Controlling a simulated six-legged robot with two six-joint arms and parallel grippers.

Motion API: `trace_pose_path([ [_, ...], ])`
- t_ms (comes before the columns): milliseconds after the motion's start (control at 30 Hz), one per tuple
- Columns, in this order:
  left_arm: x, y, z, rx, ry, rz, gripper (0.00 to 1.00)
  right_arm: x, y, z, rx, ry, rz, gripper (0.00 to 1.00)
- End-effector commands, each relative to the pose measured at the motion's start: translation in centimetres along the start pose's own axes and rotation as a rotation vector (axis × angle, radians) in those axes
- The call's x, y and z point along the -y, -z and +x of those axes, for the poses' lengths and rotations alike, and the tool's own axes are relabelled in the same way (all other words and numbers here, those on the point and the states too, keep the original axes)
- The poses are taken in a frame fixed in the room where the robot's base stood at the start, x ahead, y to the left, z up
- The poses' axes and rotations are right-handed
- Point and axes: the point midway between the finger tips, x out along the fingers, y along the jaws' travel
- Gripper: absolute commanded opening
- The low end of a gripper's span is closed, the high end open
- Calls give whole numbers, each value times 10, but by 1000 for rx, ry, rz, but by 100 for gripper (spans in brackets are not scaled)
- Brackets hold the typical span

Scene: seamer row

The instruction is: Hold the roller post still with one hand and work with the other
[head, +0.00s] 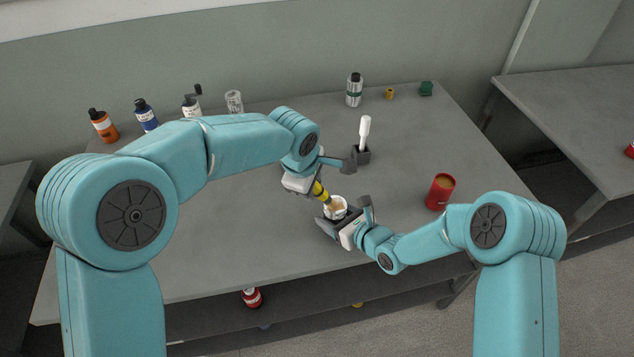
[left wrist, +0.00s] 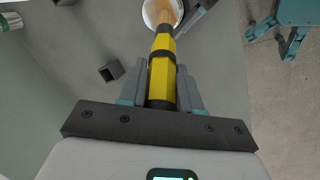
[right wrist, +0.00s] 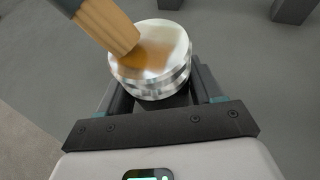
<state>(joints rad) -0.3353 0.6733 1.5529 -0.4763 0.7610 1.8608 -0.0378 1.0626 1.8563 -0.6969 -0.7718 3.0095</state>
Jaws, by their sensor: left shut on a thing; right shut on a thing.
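The roller post (right wrist: 160,75) is a short silvery cylinder with a white top bearing a brown smear. In the head view it (head: 336,207) is near the table's front edge. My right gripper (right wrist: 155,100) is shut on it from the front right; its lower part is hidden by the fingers. My left gripper (left wrist: 162,85) is shut on a yellow and black brush (left wrist: 163,70), also in the head view (head: 321,193). The brush slants down, its brown bristles (right wrist: 105,25) over the post's top; they appear to meet the smear, though exact contact is unclear.
A dark holder (head: 362,157) with a white-handled tool (head: 364,133) stands behind the grippers. A red can (head: 440,191) is to the right. Several bottles, including an orange one (head: 103,125), line the back. The table (head: 240,240) is clear at front left.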

Motion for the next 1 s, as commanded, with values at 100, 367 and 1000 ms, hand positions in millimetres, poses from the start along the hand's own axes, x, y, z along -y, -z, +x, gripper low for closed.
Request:
trace_pose_path([
  [100,-1,-4,2,-1,7,3,2,1,0,0,2,2,1,31],
  [367,-8,-15,4,-1,6,4,2,1,-1,0,2,1,0,31],
  [1000,-6,-10,2,-1,4,2,2,0,0,0,2,1,0,31],
])
